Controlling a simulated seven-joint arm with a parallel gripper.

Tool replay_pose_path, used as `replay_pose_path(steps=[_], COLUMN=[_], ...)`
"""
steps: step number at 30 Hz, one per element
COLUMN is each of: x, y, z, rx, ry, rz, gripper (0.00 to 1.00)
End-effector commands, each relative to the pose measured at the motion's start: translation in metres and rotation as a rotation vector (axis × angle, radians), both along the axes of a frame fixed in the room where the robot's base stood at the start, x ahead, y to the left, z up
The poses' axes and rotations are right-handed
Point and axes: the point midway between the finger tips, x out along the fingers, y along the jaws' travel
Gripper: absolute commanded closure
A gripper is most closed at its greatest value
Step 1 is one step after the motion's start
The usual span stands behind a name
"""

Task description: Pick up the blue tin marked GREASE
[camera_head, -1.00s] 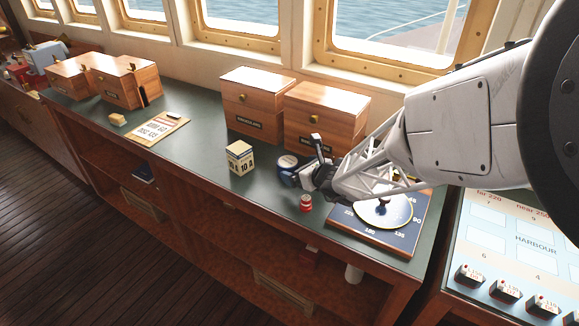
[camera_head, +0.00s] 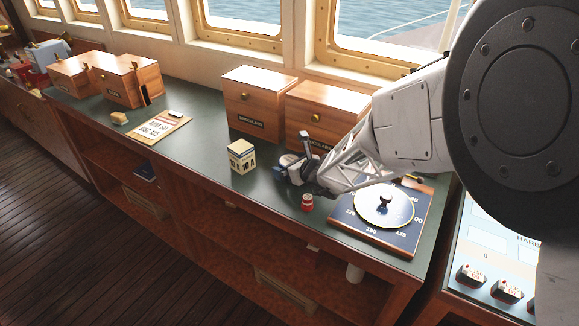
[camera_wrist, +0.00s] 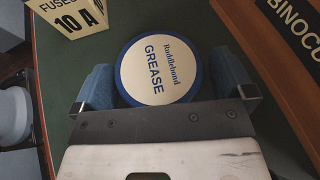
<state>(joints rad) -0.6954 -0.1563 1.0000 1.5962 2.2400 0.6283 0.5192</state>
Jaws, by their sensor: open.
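The blue tin (camera_wrist: 158,70) has a cream lid marked GREASE and stands upright on the green counter top. In the wrist view it lies between the two blue-padded fingers of my gripper (camera_wrist: 167,92), which are apart on either side of it. I cannot tell whether a finger touches the tin. In the head view my gripper (camera_head: 289,170) is low over the counter, and the tin is mostly hidden behind it.
A cream FUSES box (camera_head: 241,156) stands left of my gripper, and a small red-and-white tin (camera_head: 307,202) stands just in front. Wooden drawer boxes (camera_head: 258,103) are behind. A blue board with a round dial (camera_head: 378,235) lies to the right.

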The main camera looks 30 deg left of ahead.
Motion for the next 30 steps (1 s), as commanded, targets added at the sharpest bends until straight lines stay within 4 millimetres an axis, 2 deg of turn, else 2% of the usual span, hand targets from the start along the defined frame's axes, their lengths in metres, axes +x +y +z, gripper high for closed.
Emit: replay_pose_path(steps=[11,21,30], x=[0.0000,0.0000,0.0001], y=[-0.0002,-0.0002,-0.0001], z=[0.0004,0.0004,0.0022], rx=[0.000,0.000,0.001], ry=[0.000,0.000,-0.001], rz=[0.000,0.000,0.000], gripper=[0.00,0.51,0.52])
